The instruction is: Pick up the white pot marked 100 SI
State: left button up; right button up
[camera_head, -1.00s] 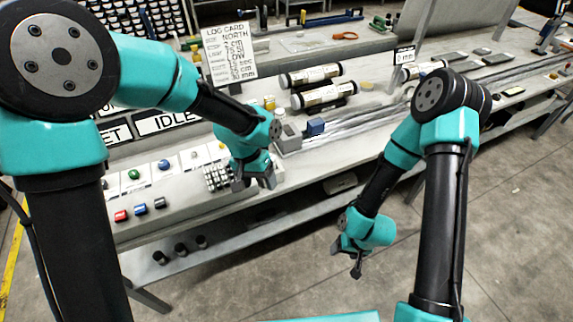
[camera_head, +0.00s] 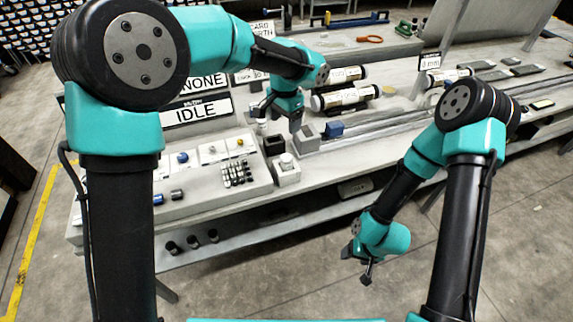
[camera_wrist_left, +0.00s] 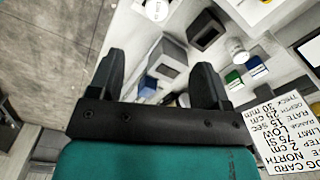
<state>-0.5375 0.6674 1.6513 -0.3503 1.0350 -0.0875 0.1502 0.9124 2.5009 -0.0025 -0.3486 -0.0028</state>
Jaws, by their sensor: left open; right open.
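My left gripper (camera_head: 277,115) is open over the bench, above and behind a black box. In the left wrist view its two fingers (camera_wrist_left: 158,72) stand wide apart with nothing gripped between them. A small white pot-like thing (camera_head: 262,127) shows just beneath the gripper; a pale round-ended one (camera_wrist_left: 237,50) shows beside the black box in the left wrist view. No 100 SI marking is readable, so I cannot tell which is the named pot. Another small pale thing (camera_wrist_left: 184,100) is partly hidden by the right-hand finger. My right gripper (camera_head: 357,266) hangs open and empty off the bench front.
The black box (camera_head: 274,145), a grey box with a white round top (camera_head: 286,172), a grey block (camera_head: 306,138) and a blue block (camera_head: 333,129) crowd the area. A keypad panel (camera_head: 238,172) lies left. Labelled core cylinders (camera_head: 345,97) lie right, and a log card (camera_wrist_left: 290,135) stands close by.

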pick_arm(q)
send_over(286, 158)
notch_tip(286, 158, down, 10)
jog(key=shift+w+a, duration=0.15)
jog(key=shift+f, duration=0.55)
jog(key=shift+d+f, duration=0.2)
jog(key=shift+f, duration=2.4)
jog(key=shift+c, duration=0.2)
jog(key=c, duration=1.1)
jog(key=shift+r, duration=0.1)
